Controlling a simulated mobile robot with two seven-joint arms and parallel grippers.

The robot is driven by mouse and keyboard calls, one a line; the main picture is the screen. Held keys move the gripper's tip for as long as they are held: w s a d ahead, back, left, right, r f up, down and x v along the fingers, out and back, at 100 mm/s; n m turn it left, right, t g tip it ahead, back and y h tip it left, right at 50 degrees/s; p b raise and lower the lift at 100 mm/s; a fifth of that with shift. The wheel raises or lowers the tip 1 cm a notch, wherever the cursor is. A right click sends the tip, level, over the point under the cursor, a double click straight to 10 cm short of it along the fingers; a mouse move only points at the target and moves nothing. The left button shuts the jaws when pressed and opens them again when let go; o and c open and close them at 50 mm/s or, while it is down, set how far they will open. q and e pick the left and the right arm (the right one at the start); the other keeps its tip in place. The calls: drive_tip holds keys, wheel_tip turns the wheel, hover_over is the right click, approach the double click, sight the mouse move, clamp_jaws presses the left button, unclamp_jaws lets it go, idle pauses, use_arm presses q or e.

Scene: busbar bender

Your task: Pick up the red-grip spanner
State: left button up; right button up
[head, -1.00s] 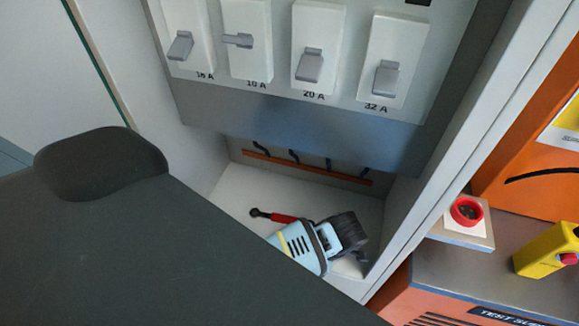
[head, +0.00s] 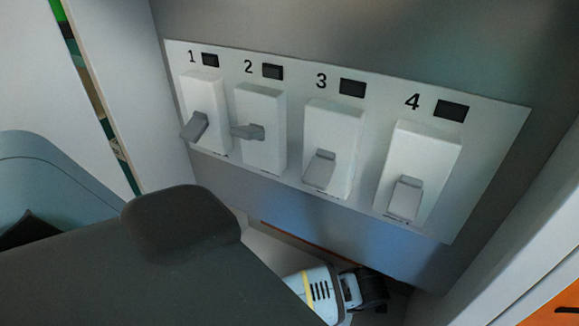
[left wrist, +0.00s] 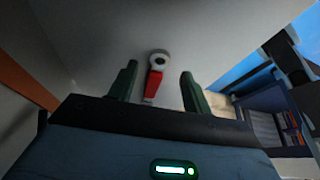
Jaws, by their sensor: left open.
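The red-grip spanner shows in the left wrist view, its red grip (left wrist: 152,86) between my two dark fingers and its grey ring end at their tips. It lies on a pale surface. My left gripper (left wrist: 159,70) is open with a gap on both sides of the spanner, and I cannot tell how far off the spanner is in depth. In the head view my left gripper (head: 373,288) is low in the cabinet's bottom, partly cut off by my own dark arm. The spanner is hidden there. My right gripper is not in view.
Above the cabinet floor is a panel (head: 330,190) with switches numbered 1 to 4, their grey levers sticking out. The cabinet's right side wall (head: 500,250) and left wall (head: 125,90) bound the space. A thin orange strip (head: 300,242) runs below the panel.

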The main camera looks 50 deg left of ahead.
use_arm(q)
drive_tip(key=shift+s+a+r, duration=0.1)
drive_tip(key=shift+s+a, duration=0.1)
drive_tip(key=shift+a, duration=0.4)
drive_tip(key=shift+s+a, duration=0.2)
drive_tip(key=shift+a, duration=0.4)
drive_tip(key=shift+s+a, duration=0.2)
drive_tip(key=shift+a, duration=0.25)
drive_tip(key=a, duration=0.1)
drive_tip(key=s+a+p, duration=0.1)
drive_tip(key=a, duration=0.1)
drive_tip(key=shift+s+a, duration=0.15)
drive_tip(key=shift+a, duration=0.05)
drive_tip(key=x, duration=0.3)
drive_tip(key=shift+d+b, duration=0.2)
drive_tip(key=shift+b, duration=0.1)
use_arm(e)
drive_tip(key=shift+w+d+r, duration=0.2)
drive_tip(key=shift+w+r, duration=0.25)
use_arm(q)
clamp_jaws()
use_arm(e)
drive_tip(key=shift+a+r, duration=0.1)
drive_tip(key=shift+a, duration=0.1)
